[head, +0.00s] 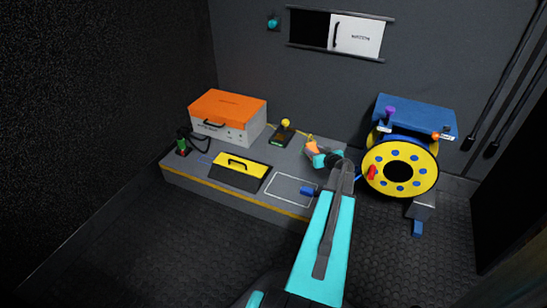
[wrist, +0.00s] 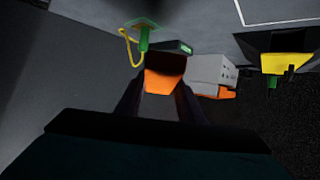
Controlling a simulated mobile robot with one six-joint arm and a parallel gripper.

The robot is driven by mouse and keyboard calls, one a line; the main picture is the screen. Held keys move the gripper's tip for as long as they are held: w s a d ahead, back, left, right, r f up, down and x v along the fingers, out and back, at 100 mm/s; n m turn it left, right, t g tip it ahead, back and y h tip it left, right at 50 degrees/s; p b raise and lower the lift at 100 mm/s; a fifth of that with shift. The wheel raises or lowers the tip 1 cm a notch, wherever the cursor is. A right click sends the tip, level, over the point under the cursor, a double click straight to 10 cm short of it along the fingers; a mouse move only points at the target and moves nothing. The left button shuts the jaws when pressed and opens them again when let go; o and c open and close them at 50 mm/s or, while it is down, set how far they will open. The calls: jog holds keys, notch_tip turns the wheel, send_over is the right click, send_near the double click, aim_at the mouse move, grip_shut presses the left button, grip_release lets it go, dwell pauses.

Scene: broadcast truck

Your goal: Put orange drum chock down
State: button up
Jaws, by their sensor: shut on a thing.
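My gripper (head: 316,152) is over the right part of the low grey platform (head: 225,195). It is shut on the orange drum chock (head: 311,147). In the wrist view the chock's orange face (wrist: 158,82) shows between the dark fingers (wrist: 157,95), partly hidden by a dark shape. I cannot tell whether the chock touches the platform. The yellow cable drum (head: 372,188) stands right of the gripper, under a blue frame (head: 412,108).
On the platform stand an orange-lidded grey case (head: 232,132), a black box with a yellow top (head: 240,173), a small device with a yellow knob (head: 283,134) and a green-and-black handset (head: 183,141). A sliding hatch (head: 357,37) is on the wall. The front floor is clear.

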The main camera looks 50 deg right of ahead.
jog(key=b, duration=0.2)
send_over(311, 172)
jog(key=shift+f, duration=2.35)
jog(key=shift+f+b, duration=0.85)
jog(key=shift+f, duration=1.65)
jog(key=shift+f+b, duration=0.15)
jog(key=shift+b, duration=0.15)
jog(key=o, duration=1.2)
jog(key=shift+o, duration=0.2)
jog(key=shift+r+p, duration=0.25)
jog(key=shift+p, duration=0.15)
jog(key=shift+p+v, duration=1.4)
jog(key=shift+v, duration=4.5)
